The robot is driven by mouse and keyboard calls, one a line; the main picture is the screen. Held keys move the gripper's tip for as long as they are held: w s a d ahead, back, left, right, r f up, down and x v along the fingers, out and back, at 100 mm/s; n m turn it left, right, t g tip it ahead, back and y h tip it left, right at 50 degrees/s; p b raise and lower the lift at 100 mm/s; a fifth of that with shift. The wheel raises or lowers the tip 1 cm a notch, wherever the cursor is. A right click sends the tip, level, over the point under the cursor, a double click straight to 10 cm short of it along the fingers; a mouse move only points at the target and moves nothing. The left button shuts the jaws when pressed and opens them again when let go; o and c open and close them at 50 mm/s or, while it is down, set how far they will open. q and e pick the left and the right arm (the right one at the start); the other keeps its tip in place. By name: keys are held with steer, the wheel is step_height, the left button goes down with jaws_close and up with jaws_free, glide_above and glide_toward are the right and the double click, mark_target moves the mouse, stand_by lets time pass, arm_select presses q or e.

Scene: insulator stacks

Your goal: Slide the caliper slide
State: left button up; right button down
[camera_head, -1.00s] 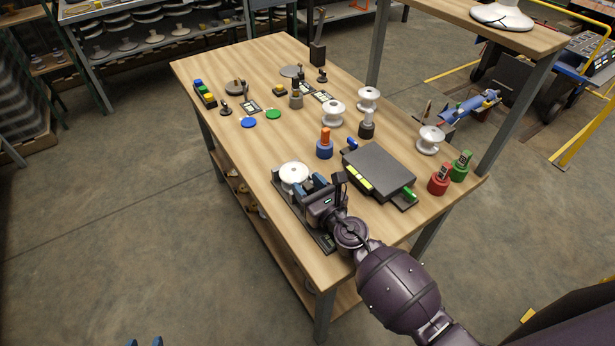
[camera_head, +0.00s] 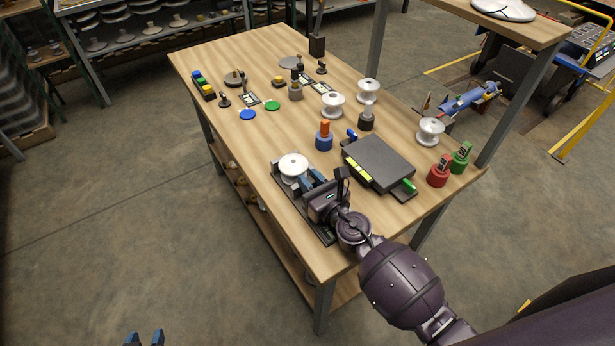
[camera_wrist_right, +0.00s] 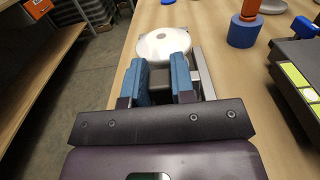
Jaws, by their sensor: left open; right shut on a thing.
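The caliper (camera_head: 327,237) is a dark, flat rail at the front left edge of the table. A white insulator disc (camera_head: 293,162) sits at its far end and also shows in the right wrist view (camera_wrist_right: 163,44). My right gripper (camera_head: 313,179) is over the rail, close to the disc. Its blue fingers are shut on the caliper slide, which is mostly hidden between and beneath them. A grey metal piece of the caliper (camera_wrist_right: 206,75) shows beside the right finger in the wrist view. My left gripper (camera_head: 144,339) is open and empty, low over the floor, away from the table.
A dark grey box (camera_head: 378,161) with yellow labels stands right of my right gripper. A blue holder with an orange top (camera_head: 324,138) is behind. White spools (camera_head: 333,106), red (camera_head: 438,173) and green (camera_head: 461,158) holders stand further off. Bare wood lies left of the disc.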

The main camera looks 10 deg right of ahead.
mark_target(313, 184)
steer(key=v, duration=0.6)
steer(key=shift+s+d, duration=0.1)
steer(key=shift+s, duration=0.3)
arm_select(q)
steer(key=shift+f, duration=0.3)
steer(key=shift+s, duration=0.2)
arm_select(e)
steer(key=c, duration=1)
jaws_free()
steer(key=shift+s, duration=0.15)
arm_select(q)
steer(key=shift+s, duration=0.1)
arm_select(e)
steer(key=shift+o, duration=0.2)
steer(key=b+v, duration=0.4)
steer(key=v, duration=0.5)
steer(key=shift+s+d+f, duration=0.2)
steer(key=shift+s, duration=0.05)
arm_select(q)
steer(key=shift+w+d+f, duration=0.1)
steer(key=shift+w+f, duration=0.1)
steer(key=shift+f, duration=0.55)
steer(key=shift+w+d+f, duration=0.1)
steer(key=shift+w+f, duration=0.1)
steer(key=shift+f, duration=0.5)
arm_select(e)
steer(key=shift+s+d+r, duration=0.2)
steer(key=shift+s+r, duration=0.05)
steer(key=shift+s, duration=0.25)
